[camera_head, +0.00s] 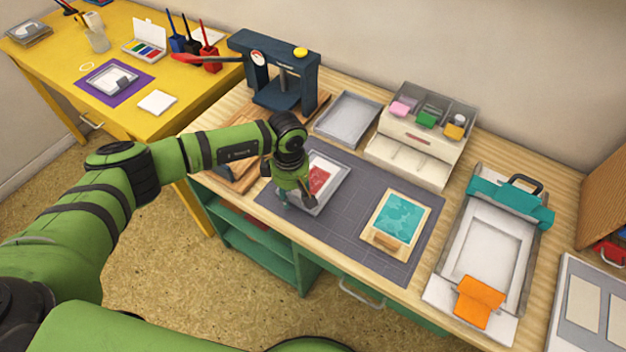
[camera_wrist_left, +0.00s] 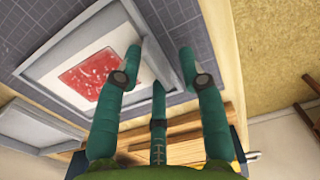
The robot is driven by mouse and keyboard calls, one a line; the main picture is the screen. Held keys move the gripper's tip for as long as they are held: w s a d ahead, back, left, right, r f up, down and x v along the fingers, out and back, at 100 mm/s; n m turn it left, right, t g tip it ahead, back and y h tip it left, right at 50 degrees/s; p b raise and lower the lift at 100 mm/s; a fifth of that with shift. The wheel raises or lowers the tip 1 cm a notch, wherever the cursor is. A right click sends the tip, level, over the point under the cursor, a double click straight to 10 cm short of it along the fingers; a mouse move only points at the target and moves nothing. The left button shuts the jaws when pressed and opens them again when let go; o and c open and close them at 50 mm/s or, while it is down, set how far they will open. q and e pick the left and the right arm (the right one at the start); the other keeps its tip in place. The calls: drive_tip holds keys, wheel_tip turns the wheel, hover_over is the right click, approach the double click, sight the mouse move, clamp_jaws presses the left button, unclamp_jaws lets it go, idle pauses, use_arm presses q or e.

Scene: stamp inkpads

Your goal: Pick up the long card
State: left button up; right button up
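My left gripper (camera_head: 296,200) is over the front edge of a grey-framed tray (camera_head: 333,194) with a red patterned panel (camera_head: 320,178) in it. I cannot identify the long card for certain; a pale sheet-like surface (camera_head: 488,252) lies in the teal-and-orange device at right. My right gripper is in neither view.
A blue press (camera_head: 275,75) with a red lever stands behind the arm. An empty grey tray (camera_head: 349,118) and a drawer unit (camera_head: 415,140) stand at the back. A framed teal picture (camera_head: 398,218) lies on the grey mat (camera_head: 345,228). The yellow table (camera_head: 60,62) is at left.

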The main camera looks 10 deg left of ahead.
use_arm(q)
clamp_jaws()
drive_tip(key=shift+r, duration=0.15)
